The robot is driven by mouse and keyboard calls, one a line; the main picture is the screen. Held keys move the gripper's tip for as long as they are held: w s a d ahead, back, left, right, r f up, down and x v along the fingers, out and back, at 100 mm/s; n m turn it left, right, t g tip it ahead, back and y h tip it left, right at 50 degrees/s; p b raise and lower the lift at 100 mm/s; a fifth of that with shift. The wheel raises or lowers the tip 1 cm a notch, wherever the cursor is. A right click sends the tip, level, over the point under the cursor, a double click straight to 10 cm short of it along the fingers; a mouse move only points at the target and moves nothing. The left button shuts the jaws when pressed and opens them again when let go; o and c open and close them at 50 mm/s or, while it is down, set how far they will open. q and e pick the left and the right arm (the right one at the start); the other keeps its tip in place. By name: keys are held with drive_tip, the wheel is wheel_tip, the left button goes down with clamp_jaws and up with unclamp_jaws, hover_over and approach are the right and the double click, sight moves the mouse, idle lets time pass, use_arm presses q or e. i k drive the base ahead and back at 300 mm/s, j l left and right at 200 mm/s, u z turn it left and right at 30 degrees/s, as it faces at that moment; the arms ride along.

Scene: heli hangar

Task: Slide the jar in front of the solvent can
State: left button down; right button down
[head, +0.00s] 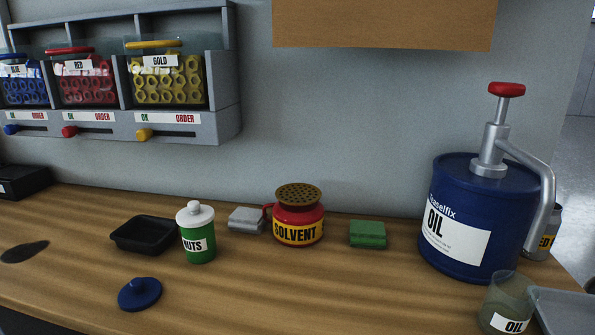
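The red solvent can (298,217), with a yellow SOLVENT label and a perforated brass-coloured top, stands upright on the wooden bench near the wall. A clear glass jar (507,293) with an OIL label stands at the lower right, in front of the blue oil drum and below its spout; its base is close to the picture's bottom edge. A green container (198,237) with a white knobbed top and a NUTS label stands left of the solvent can. Neither of my grippers is in view.
A black tray (142,236), blue knobbed lid (139,293), grey block (246,220) and green block (368,233) lie on the bench (310,290). The blue oil drum (480,220) with a pump stands right. A grey tray (565,310) adjoins the jar. Bench front of the solvent can is clear.

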sight(500, 312)
drive_tip(key=z, duration=1.25)
